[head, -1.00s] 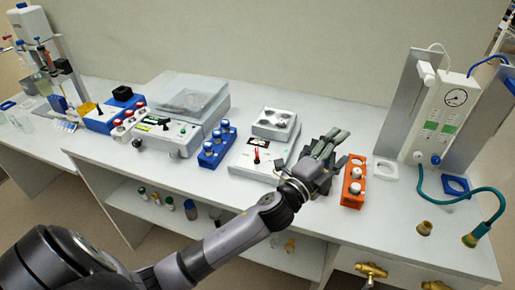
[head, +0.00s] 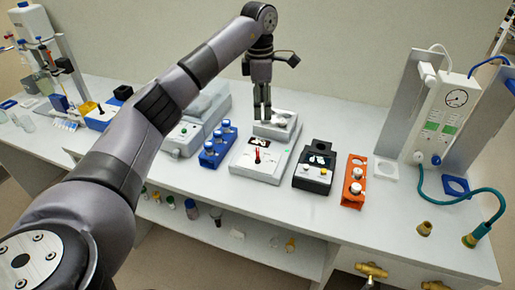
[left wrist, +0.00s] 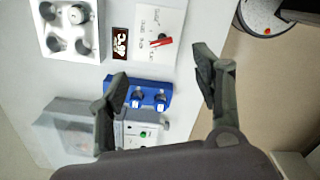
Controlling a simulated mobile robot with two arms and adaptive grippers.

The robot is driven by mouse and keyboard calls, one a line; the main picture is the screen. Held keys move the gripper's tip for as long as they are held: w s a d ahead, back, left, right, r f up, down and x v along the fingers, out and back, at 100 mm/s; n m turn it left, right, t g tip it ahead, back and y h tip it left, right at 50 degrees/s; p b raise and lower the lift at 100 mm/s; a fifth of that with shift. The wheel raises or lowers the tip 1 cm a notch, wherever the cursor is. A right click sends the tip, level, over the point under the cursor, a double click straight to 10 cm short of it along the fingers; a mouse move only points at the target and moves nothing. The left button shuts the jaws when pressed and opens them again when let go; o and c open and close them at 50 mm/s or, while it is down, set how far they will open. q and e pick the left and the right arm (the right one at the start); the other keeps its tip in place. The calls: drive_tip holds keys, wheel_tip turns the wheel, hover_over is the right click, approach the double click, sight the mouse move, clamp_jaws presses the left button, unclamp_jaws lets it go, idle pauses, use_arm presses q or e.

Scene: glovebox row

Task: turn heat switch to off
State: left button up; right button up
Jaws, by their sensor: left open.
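The heat switch is a small red lever (head: 257,155) on the front panel of a white device (head: 272,172). Beside it is a dark display. The red lever also shows in the left wrist view (left wrist: 161,43), with print around it. My left gripper (head: 262,116) points down over the back part of the device, behind the lever in the head view. It is open and empty. In the left wrist view its fingers (left wrist: 162,72) stand wide apart, and the lever shows beyond and between them, not touched. My right gripper is not in view.
A blue rack with blue-capped vials (head: 214,150) stands left of the device. A black box with knobs (head: 314,170) and an orange rack (head: 353,182) stand to its right. A gauge panel with hoses (head: 446,105) stands farther right.

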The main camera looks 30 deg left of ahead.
use_arm(q)
drive_tip(key=a, duration=0.1)
drive_tip(key=p, duration=0.4)
approach(258, 151)
wheel_tip(258, 151, down, 9)
drive_tip(key=shift+d+r, duration=0.15)
drive_tip(key=shift+c, duration=0.6)
drive_tip(key=c, duration=1)
